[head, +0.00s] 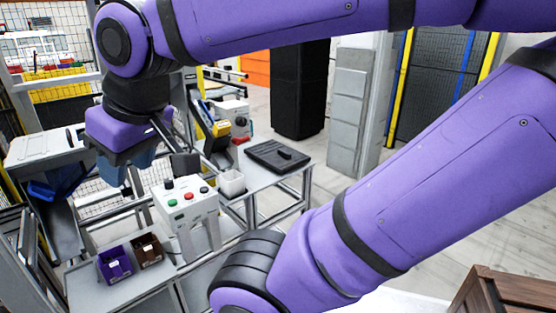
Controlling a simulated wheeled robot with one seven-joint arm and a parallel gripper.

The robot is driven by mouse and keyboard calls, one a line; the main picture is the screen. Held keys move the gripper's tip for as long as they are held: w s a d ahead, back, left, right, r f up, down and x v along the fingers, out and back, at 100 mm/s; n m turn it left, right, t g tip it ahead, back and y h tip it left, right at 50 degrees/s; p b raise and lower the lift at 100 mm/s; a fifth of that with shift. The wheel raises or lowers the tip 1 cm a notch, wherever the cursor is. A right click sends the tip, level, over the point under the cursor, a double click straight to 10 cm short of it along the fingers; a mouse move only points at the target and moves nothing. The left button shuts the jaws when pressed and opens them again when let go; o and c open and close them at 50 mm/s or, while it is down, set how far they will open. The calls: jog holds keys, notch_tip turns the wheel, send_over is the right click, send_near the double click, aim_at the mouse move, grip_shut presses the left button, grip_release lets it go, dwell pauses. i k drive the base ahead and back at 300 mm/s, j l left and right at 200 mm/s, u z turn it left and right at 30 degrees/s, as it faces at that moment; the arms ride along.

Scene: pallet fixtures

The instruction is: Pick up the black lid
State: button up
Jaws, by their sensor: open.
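The black lid (278,155) lies flat on the grey metal side table, with a raised handle on its top. It is fully in view and nothing touches it from above. My gripper (126,172) hangs at the left of the picture, pointing down. It is open, and I see nothing held in it. It is well to the left of the lid and apart from it. Its fingertips are small and partly hard to make out against the background.
A small white container (232,183) stands on the table left of the lid. A white control box (184,200) with coloured buttons stands in front. A purple bin (115,264) and a brown bin (148,250) sit on a lower shelf. A wooden crate (490,292) is at bottom right.

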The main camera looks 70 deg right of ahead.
aim_at(279, 158)
jog(key=l+z, duration=0.1)
jog(key=z, duration=1.9)
